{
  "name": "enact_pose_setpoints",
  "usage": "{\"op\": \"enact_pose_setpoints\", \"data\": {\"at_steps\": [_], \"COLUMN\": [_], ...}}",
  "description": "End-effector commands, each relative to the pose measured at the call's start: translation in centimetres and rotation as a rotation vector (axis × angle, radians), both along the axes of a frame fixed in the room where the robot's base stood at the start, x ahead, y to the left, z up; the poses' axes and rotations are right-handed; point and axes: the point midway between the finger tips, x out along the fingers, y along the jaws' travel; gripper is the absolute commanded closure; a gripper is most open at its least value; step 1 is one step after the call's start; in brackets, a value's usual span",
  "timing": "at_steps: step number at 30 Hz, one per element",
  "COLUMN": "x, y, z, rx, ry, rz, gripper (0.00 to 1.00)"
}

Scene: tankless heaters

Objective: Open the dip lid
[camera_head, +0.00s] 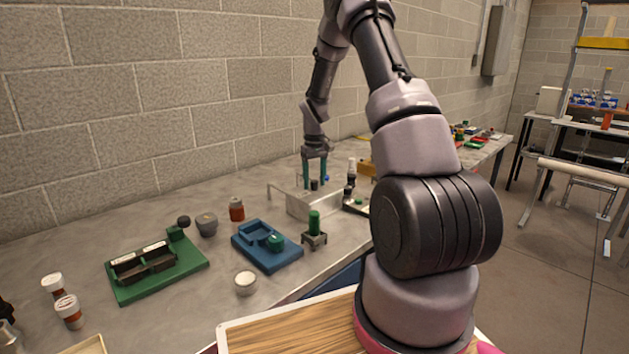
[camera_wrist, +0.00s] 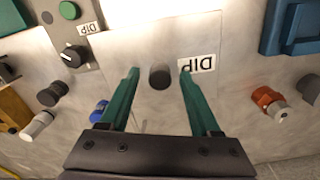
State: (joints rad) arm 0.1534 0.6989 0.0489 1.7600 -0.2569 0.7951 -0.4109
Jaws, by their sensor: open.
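My gripper (camera_wrist: 160,72) is open, pointing down over the lid. Its two green fingers stand on either side of the knob, with gaps visible in the wrist view. I cannot tell the exact height of the fingertips against the knob.
Beside the lid is a panel with a black knob (camera_wrist: 72,56). Small bottles (camera_wrist: 40,124) stand close by. The block wall runs behind.

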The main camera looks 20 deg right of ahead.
Motion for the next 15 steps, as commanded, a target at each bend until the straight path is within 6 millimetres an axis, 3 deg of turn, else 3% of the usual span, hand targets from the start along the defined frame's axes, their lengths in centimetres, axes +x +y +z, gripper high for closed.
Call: {"op": "enact_pose_setpoints", "data": {"at_steps": [1,5,6,15], "x": [0.00,0.00,0.00,0.00], "y": [0.00,0.00,0.00,-0.01], "z": [0.01,0.02,0.02,0.04], "rx": [0.000,0.000,0.000,0.000], "ry": [0.000,0.000,0.000,0.000], "rz": [0.000,0.000,0.000,0.000], "gripper": [0.44,0.94,1.00,1.00]}}
